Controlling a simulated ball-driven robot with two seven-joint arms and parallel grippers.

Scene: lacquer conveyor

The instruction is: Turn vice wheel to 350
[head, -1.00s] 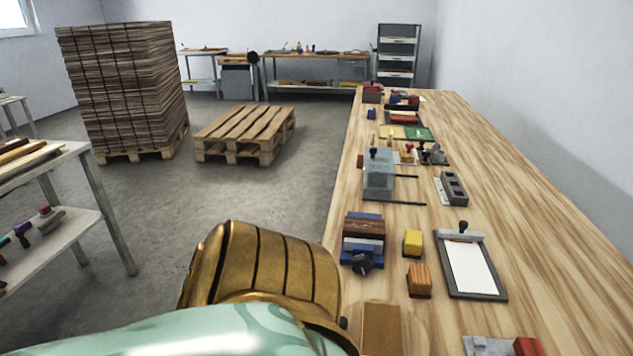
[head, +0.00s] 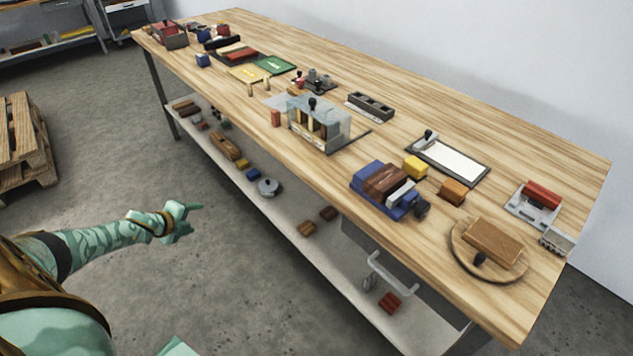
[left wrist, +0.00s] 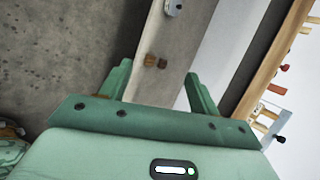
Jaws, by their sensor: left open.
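The vice (head: 362,185) is blue and sits near the front edge of the wooden workbench (head: 540,150), with a brown block and a pale piece in its jaws. Its dark wheel (head: 421,208) is on the end facing the lower right. My left gripper (head: 189,214) is over the floor, left of the bench and well apart from the vice. In the left wrist view its two fingers (left wrist: 160,88) are spread with nothing between them. The vice is not clearly seen in that view. My right gripper is not seen.
A round board (head: 460,262) with a wooden block is right of the vice. A yellow block (head: 415,167), an orange-brown block (head: 452,191) and a clipboard (head: 450,157) are behind it. A clear box (head: 335,128) stands left. A lower shelf (head: 290,238) holds small items; a pallet (head: 22,150) is far left.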

